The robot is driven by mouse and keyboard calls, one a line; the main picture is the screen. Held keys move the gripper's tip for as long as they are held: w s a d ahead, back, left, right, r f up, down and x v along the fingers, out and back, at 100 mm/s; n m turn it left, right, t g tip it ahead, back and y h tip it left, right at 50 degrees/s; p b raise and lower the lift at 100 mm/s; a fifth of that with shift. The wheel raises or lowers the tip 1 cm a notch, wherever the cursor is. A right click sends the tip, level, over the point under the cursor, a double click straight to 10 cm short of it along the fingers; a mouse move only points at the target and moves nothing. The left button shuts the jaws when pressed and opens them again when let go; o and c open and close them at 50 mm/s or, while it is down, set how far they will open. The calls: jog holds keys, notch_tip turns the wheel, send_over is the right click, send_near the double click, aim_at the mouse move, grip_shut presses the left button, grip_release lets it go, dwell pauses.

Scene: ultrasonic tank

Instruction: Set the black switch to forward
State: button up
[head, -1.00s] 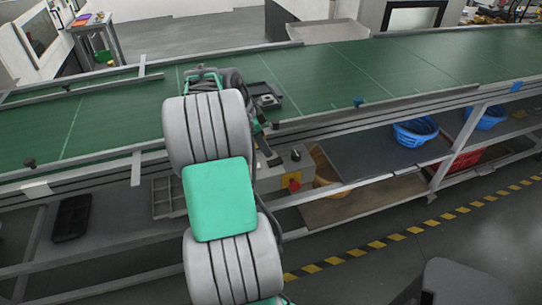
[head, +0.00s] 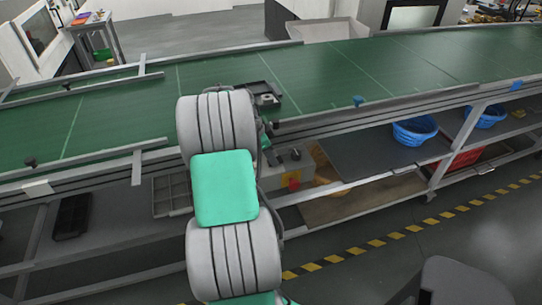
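The black switch (head: 295,154) is a small dark knob on a grey control box (head: 298,170) mounted under the edge of the green conveyor. A red button on a yellow plate (head: 293,184) sits below it on the same box. The setting of the switch is too small to read. My arm stands in front of the conveyor and covers the left part of the box. Only a dark part of my gripper (head: 273,158) shows past the arm, just left of the switch. It looks apart from the switch. Its fingers are mostly hidden, so its opening cannot be told.
The green conveyor (head: 350,75) runs across the view, with a black tray (head: 262,90) on it behind my arm. Blue baskets (head: 415,131) and a red crate (head: 462,158) stand on the shelves at the right. A grey compartment tray (head: 172,194) is left of my arm.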

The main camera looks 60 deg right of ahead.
grip_shut()
jog(key=shift+s+d+f+t+y+b, duration=0.2)
jog(key=shift+f+t+y+b, duration=0.1)
jog(key=shift+b, duration=0.7)
jog(key=shift+s+d+t+y+b, duration=0.1)
jog(key=shift+t+y+b, duration=0.3)
jog(key=shift+b, duration=0.4)
jog(key=shift+r+t+y+b, duration=0.4)
jog(key=shift+t+y+b, duration=0.1)
jog(key=shift+b, duration=0.15)
jog(key=shift+r, duration=0.1)
jog(key=o, duration=0.6)
grip_release()
jog(key=shift+c, duration=0.2)
